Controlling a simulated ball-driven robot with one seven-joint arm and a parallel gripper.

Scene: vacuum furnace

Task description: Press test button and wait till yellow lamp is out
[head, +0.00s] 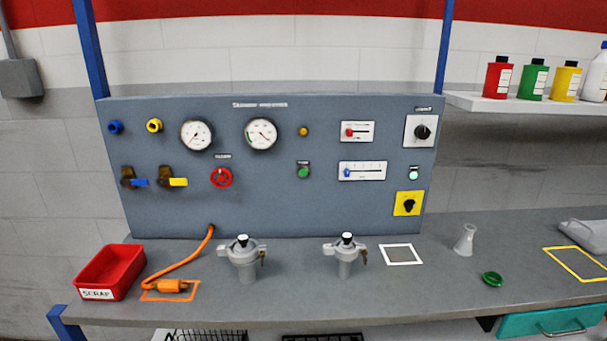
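The yellow lamp (303,131) is a small round amber dome in the upper middle of the grey panel (265,215), right of the larger gauge. It looks dull amber, and I cannot tell for sure whether it is lit. Below it is a round green push button (303,172) in a dark surround, with a small label above that is too small to read. A second, paler green round element (413,173) sits at the panel's right side. My gripper is not in view, and nothing is seen touching the panel.
The panel also carries gauges (262,134), a red handwheel (221,178), valves, sliders and rotary switches (422,132). On the bench stand two grey fittings (245,255), a red scrap bin (108,270), an orange hose (182,263) and a pale flask (466,239).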

